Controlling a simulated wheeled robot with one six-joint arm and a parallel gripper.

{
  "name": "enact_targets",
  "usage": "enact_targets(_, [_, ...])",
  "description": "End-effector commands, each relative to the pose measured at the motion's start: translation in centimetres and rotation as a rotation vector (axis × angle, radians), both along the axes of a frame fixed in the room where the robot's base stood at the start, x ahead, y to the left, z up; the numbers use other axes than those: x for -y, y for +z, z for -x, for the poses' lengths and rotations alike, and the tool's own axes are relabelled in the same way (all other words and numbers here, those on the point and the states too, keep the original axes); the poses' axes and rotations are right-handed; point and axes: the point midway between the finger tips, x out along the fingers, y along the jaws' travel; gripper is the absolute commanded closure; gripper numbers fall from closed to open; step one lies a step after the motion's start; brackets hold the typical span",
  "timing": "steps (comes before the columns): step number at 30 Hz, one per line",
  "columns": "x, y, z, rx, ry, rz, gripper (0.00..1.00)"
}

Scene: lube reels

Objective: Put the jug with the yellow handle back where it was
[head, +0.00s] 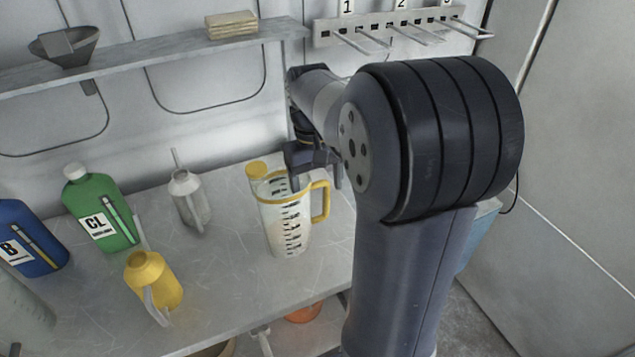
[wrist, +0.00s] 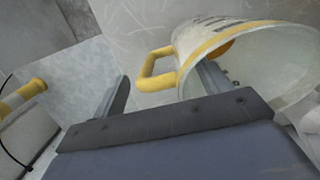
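The jug with the yellow handle (head: 287,228) stands upright on the metal bench, near its right end. It is clear, with dark graduation marks, a yellow rim and a yellow spout. Its handle points right in the head view. My gripper (head: 316,180) is over the handle side of the rim, pointing down. In the wrist view the jug (wrist: 262,62) shows its open mouth. My open gripper (wrist: 165,72) has one finger in or over the mouth and the other beyond the handle (wrist: 150,74). The handle lies between them with visible gaps. Whether a finger touches the jug I cannot tell.
A grey can (head: 188,198), a yellow can (head: 152,280), a green bottle (head: 97,200) and a blue bottle (head: 25,235) stand left on the bench (head: 225,290). Behind are a shelf (head: 150,55) and a numbered peg rail (head: 390,30). An orange item (head: 303,313) sits below.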

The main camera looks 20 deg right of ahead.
Motion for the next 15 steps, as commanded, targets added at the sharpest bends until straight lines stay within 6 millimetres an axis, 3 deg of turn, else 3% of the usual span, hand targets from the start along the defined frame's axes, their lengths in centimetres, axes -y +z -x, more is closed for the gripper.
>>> enact_targets(9, [0.0,0.6,-0.1,0.002,0.0,0.0,0.27])
enact_targets(15, [0.0,3.8,-0.5,0.005,0.0,0.001,0.27])
